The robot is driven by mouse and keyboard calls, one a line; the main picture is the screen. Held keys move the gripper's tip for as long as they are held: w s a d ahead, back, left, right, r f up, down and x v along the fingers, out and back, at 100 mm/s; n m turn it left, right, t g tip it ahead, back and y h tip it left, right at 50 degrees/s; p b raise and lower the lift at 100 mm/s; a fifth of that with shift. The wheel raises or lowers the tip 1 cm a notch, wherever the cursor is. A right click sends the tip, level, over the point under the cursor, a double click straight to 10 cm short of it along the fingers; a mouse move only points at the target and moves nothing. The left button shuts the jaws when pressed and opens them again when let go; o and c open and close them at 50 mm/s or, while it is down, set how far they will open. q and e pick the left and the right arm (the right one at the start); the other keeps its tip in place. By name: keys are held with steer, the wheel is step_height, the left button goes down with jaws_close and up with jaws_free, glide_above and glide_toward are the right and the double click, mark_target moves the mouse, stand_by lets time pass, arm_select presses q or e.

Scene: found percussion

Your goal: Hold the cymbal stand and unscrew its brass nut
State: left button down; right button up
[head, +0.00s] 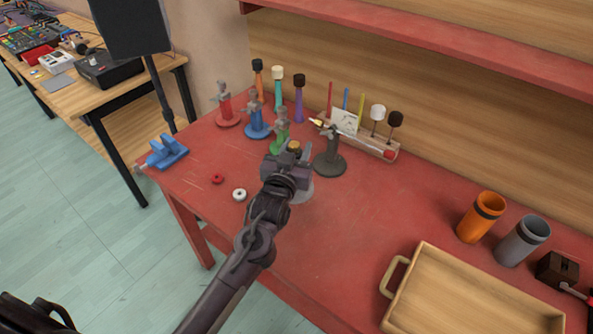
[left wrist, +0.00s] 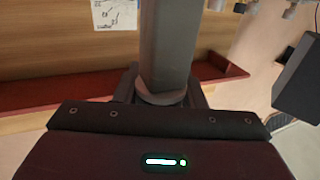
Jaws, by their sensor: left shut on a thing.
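My left gripper (head: 287,168) is shut on the grey post of a cymbal stand, whose pale grey round base (head: 303,191) shows below it on the red table. In the left wrist view the grey post (left wrist: 167,45) stands between the two fingers (left wrist: 163,92). A small brass-coloured piece, seemingly the nut (head: 294,146), shows just above the gripper in the head view. The gripper hides most of this stand. I cannot tell how the nut sits on it. My right gripper is in neither view.
Red (head: 226,106), blue (head: 257,119), green (head: 280,136) and dark grey (head: 329,156) stands are close behind. A wooden rack (head: 372,144) with sticks is beyond. Red (head: 217,179) and white (head: 239,194) rings lie left. A wooden tray (head: 392,280) is front right; the table middle is clear.

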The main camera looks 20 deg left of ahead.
arm_select(q)
step_height(320, 180, up, 10)
steer(key=shift+r+b, duration=0.15)
steer(key=shift+b, duration=0.5)
steer(key=s+a+f, duration=0.1)
steer(key=s+f, duration=0.5)
steer(key=s, duration=0.6)
steer(key=s+a+f, duration=0.1)
steer(key=s+f, duration=0.5)
steer(key=s, duration=0.5)
steer(key=w+d+m+g+h, duration=0.2)
steer(key=w+d+m+h, duration=0.1)
steer(key=d+h, duration=0.3)
steer(key=w+d+r+m+g+h, duration=0.1)
steer(key=w+d+m+g+h, duration=0.1)
steer(key=d+m+h, duration=0.3)
steer(key=w+d+h, duration=0.1)
steer(key=d, duration=0.2)
steer(key=shift+w+d+r, duration=0.15)
steer(key=shift+d+r, duration=0.1)
steer(key=shift+d, duration=0.05)
steer(key=shift+r, duration=0.1)
